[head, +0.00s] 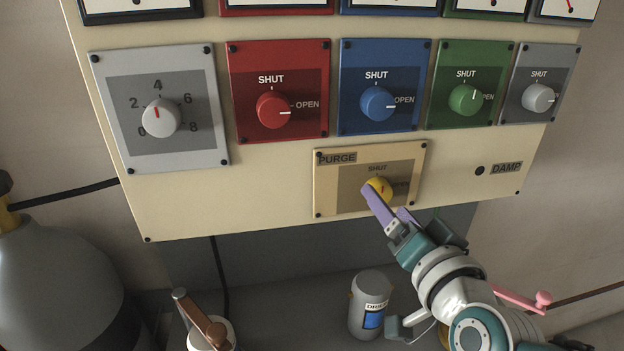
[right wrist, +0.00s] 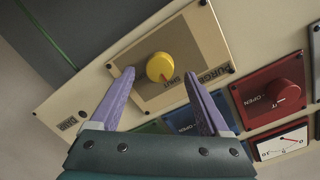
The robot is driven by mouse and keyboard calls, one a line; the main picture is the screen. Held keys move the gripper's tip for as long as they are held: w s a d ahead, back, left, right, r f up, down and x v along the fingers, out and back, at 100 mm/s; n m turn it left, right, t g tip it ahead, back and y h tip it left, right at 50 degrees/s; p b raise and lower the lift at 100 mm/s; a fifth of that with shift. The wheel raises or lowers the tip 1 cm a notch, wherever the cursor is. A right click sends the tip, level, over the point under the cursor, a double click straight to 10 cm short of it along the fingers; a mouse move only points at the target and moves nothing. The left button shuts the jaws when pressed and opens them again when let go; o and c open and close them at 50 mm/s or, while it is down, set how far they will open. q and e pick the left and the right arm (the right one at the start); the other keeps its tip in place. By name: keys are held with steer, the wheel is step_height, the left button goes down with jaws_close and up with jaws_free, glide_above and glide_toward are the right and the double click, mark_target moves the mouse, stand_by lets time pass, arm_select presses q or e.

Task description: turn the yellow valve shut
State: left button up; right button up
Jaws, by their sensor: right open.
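The yellow valve (head: 381,186) is a round knob with a red mark on the beige PURGE plate (head: 328,196). SHUT is printed above it in the head view. The knob also shows whole in the right wrist view (right wrist: 160,66). Its red mark is small, and its exact direction is hard to read. My right gripper (head: 386,202) is open in front of the knob. In the right wrist view its purple fingers (right wrist: 159,76) lie on either side of the knob, with gaps; contact is not visible. One finger hides part of the knob in the head view. My left gripper is not in view.
Red (head: 273,111), blue (head: 378,104), green (head: 465,99) and grey knobs sit above on the cream panel (head: 230,200). A numbered dial (head: 161,118) is at left.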

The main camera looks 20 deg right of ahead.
steer(key=v, duration=0.7)
steer(key=shift+s, duration=0.2)
steer(key=shift+a, duration=0.1)
